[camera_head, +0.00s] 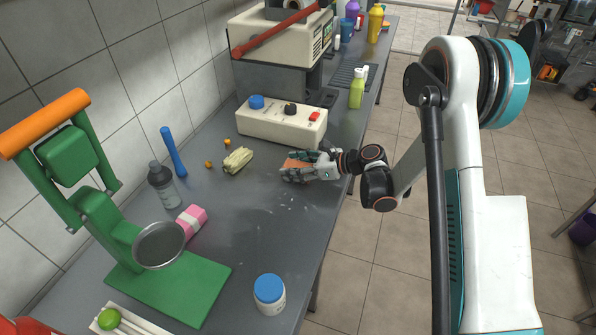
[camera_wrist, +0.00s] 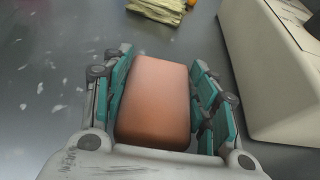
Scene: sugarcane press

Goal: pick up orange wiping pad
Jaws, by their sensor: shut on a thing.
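The orange wiping pad (camera_wrist: 155,100) is a rounded block that fills the space between the fingers in the wrist view. My gripper (camera_wrist: 158,92) is shut on it, with teal finger pads along its left and right sides. In the head view my gripper (camera_head: 297,168) is low over the grey table near its right edge. Only a bit of the orange pad (camera_head: 297,163) shows there between the fingers. I cannot tell whether the pad touches the table.
A cream control box (camera_head: 282,123) stands close behind my gripper. A pale fibrous bundle (camera_head: 237,160) lies to the left. A green press (camera_head: 100,205), grey bottle (camera_head: 162,186), pink-and-white block (camera_head: 191,220) and blue-lidded jar (camera_head: 269,294) stand on the table. White flecks lie in front of my gripper.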

